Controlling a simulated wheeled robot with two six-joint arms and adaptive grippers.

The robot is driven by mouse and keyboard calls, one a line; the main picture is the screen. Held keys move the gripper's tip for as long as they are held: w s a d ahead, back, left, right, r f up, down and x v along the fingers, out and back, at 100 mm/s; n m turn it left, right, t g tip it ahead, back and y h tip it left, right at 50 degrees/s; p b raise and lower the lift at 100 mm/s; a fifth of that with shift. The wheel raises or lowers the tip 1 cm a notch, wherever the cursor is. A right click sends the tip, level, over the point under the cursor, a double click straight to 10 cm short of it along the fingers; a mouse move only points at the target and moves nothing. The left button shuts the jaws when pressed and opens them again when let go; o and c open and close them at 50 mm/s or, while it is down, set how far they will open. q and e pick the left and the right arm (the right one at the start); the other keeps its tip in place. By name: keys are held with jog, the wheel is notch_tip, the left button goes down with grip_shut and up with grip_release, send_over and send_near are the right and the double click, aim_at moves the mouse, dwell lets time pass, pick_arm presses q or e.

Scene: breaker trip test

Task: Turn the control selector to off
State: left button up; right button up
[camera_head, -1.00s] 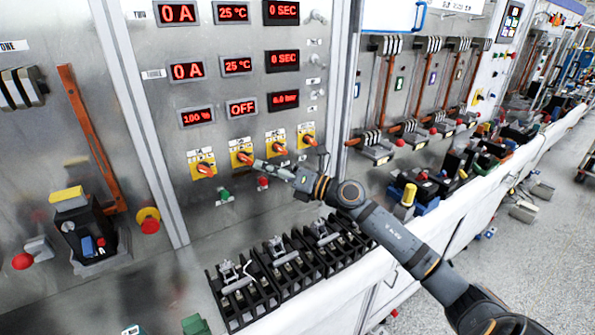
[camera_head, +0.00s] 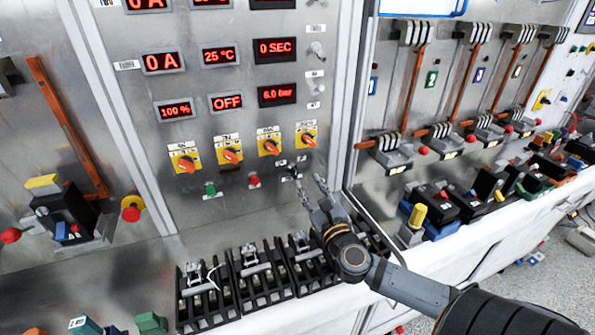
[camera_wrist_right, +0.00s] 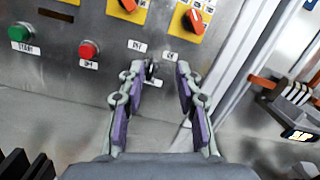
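A small black selector knob (camera_head: 291,172) sits low on the grey panel, below the yellow-plated switches. In the right wrist view the black knob (camera_wrist_right: 152,70) has small white labels above it that look like OFF and ON; its exact angle is hard to tell. My right gripper (camera_head: 312,184) is in front of the panel, just right of the knob. In the wrist view its two fingers (camera_wrist_right: 160,68) are apart and empty, with the knob between the tips, closer to the left finger. Contact is not visible. My left gripper is not in view.
Several orange rotary switches on yellow plates (camera_head: 231,152) sit above. A green button (camera_head: 210,189) and a red button (camera_head: 254,180) are left of the knob. Black breaker units (camera_head: 245,283) stand on the bench below my right gripper. A vertical frame post (camera_head: 352,110) is to the right.

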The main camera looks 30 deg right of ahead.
aim_at(296, 174)
jog(key=w+f+m, duration=0.1)
jog(key=w, duration=0.2)
jog(key=w+d+f+g, duration=0.1)
jog(key=w, duration=0.2)
jog(key=w+d+f+m, duration=0.1)
jog(key=w, duration=0.3)
jog(key=shift+m+p, duration=0.3)
jog(key=shift+p, duration=0.1)
jog(key=shift+f, duration=0.1)
grip_shut()
